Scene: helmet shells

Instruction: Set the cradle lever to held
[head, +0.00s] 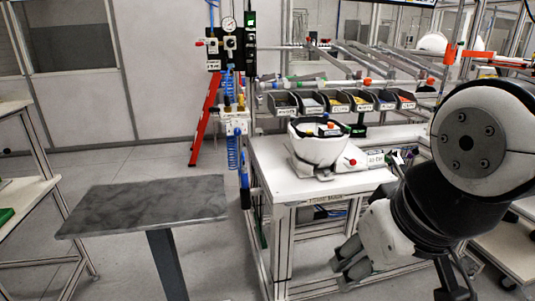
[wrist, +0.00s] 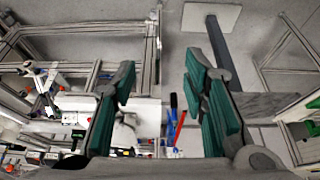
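A white helmet shell (head: 318,150) sits in a pale cradle (head: 322,174) on the workbench in the head view. A red ball knob (head: 351,162) sticks out at the cradle's right side; it looks like the end of the lever. The lever's exact angle is too small to tell. My gripper (head: 348,260) is below the bench top, in front of the bench's right part, apart from the cradle and lever. In the wrist view my gripper (wrist: 160,85) has its two green-padded fingers spread wide with nothing between them.
The white workbench (head: 278,172) has a row of small dark bins (head: 332,102) above its rear. A small label plate (head: 376,158) stands right of the cradle. A grey table (head: 145,207) stands at left. A red ladder (head: 206,118) leans behind. Open floor lies between table and bench.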

